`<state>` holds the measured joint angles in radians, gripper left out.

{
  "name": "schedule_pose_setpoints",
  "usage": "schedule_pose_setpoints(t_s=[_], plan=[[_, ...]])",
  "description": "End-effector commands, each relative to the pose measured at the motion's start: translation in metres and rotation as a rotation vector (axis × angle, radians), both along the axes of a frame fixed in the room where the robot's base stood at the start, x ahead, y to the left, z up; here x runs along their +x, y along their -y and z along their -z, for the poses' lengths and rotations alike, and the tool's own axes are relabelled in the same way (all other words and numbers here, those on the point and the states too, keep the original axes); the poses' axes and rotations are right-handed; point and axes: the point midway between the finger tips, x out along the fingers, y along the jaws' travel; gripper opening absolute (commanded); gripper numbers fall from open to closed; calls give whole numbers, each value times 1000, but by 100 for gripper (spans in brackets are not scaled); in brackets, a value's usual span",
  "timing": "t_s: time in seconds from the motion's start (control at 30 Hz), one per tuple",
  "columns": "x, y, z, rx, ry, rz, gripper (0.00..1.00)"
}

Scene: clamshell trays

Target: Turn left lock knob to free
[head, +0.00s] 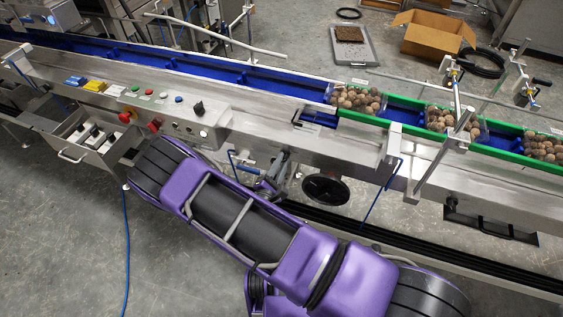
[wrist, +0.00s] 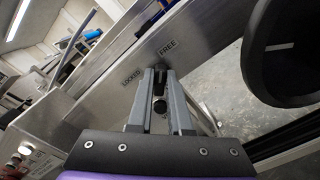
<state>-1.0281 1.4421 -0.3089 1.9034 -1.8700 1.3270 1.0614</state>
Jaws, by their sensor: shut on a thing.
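The lock knob (wrist: 167,55) is a small dark piece on the steel side face of the conveyor in the wrist view. Labels there read LOCKED (wrist: 130,79), left of the fingertips, and FREE (wrist: 169,47), just beyond them. My gripper (wrist: 161,73) is shut on the knob; its grey fingers cover much of it, so I cannot tell exactly where the knob points. In the head view my gripper (head: 278,172) is at the conveyor's front side, beside the black handwheel (head: 325,190). The knob is hidden there by my gripper.
The handwheel (wrist: 290,50) is close right of my gripper in the wrist view. A blue bent rod (head: 235,165) is left of the gripper in the head view, another blue rod (head: 380,192) right. A control panel (head: 160,105) lies farther left. Trays of brown items (head: 357,100) sit on the belt.

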Motion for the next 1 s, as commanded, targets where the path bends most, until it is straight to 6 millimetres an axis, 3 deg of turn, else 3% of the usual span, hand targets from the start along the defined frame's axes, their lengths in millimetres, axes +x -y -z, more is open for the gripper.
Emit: schedule_pose_setpoints(t_s=[0.43,0.47,0.63,1.0], plan=[[-1,0,0,12,3,1,0],[-1,0,0,12,3,1,19],[0,0,0,11,3,1,48],[-5,-2,0,10,3,-1,48]])
